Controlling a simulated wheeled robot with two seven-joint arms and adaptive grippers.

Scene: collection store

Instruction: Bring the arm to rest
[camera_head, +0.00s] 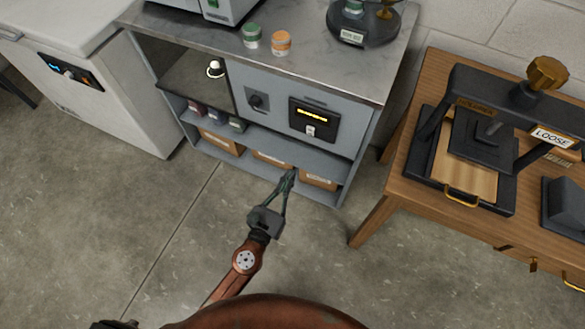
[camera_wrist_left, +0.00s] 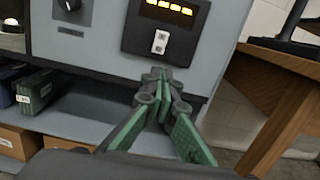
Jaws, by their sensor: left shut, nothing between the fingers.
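My left gripper (camera_head: 289,178) reaches up from the bottom in the head view, in front of the lower shelf of the grey cabinet (camera_head: 362,140). Its green-padded fingers are shut with nothing between them. In the left wrist view the closed fingertips (camera_wrist_left: 158,78) show just below the black panel (camera_wrist_left: 166,28) with its lit yellow display and white switch. I cannot tell whether they touch the cabinet front. The black panel also shows in the head view (camera_head: 314,118). My right gripper is not in view.
A wooden table (camera_head: 375,217) with a black press (camera_head: 470,130) stands at the right. A white chest (camera_head: 110,95) stands at the left. Green (camera_head: 251,36) and orange (camera_head: 281,43) jars stand on the cabinet. Cardboard boxes (camera_head: 272,158) fill the low shelf. The floor in front is clear.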

